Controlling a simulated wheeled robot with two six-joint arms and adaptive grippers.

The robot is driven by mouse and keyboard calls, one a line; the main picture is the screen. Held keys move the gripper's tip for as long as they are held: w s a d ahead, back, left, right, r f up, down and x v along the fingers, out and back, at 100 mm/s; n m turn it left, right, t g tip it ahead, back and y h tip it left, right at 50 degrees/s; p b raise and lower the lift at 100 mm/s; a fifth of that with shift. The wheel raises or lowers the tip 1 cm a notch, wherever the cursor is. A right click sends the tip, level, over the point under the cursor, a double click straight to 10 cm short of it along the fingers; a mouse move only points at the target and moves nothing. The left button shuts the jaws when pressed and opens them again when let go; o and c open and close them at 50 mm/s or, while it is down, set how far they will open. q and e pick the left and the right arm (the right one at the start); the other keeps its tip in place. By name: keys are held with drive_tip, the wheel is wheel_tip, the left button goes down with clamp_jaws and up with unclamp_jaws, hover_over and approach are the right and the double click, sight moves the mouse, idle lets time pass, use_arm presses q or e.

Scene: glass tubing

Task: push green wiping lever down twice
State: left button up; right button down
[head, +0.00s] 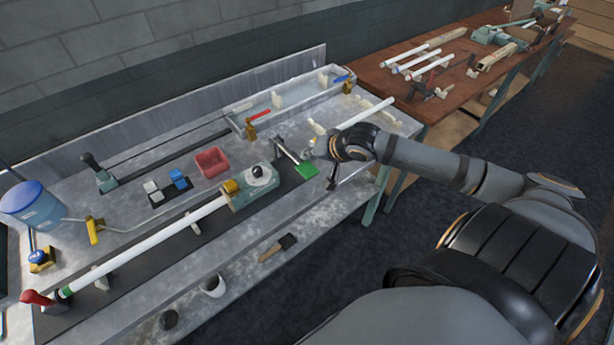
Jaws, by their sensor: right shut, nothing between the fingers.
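The green wiping lever (307,171) shows as a flat green pad at the end of a thin grey bar, low over the right end of the black strip on the metal bench. My right gripper (308,154) is shut and empty. It is just above and to the right of the green pad, partly hidden by its own wrist. I cannot tell whether its fingertips touch the lever. My left gripper is not in view.
A green clamp block with a black knob (258,172) stands left of the lever and holds a long white tube (150,244). A red bin (212,162) and a clear trough (295,98) are behind. The bench's front edge (250,262) has a brush and a cup near it.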

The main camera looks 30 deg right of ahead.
sight(312, 173)
wheel_tip(312, 173, down, 2)
drive_tip(key=shift+f+b, duration=0.25)
drive_tip(key=shift+b, duration=0.25)
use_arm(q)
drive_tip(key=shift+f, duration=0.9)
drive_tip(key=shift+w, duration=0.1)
use_arm(e)
drive_tip(key=shift+f, duration=0.35)
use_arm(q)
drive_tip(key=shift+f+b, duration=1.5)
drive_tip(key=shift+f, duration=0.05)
use_arm(e)
drive_tip(key=shift+f, duration=2.3)
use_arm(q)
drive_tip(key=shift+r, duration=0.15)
use_arm(e)
drive_tip(key=shift+r, duration=0.1)
idle(0.5)
use_arm(q)
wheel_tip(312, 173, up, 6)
drive_tip(key=p, duration=0.6)
use_arm(e)
drive_tip(key=shift+r, duration=2.65)
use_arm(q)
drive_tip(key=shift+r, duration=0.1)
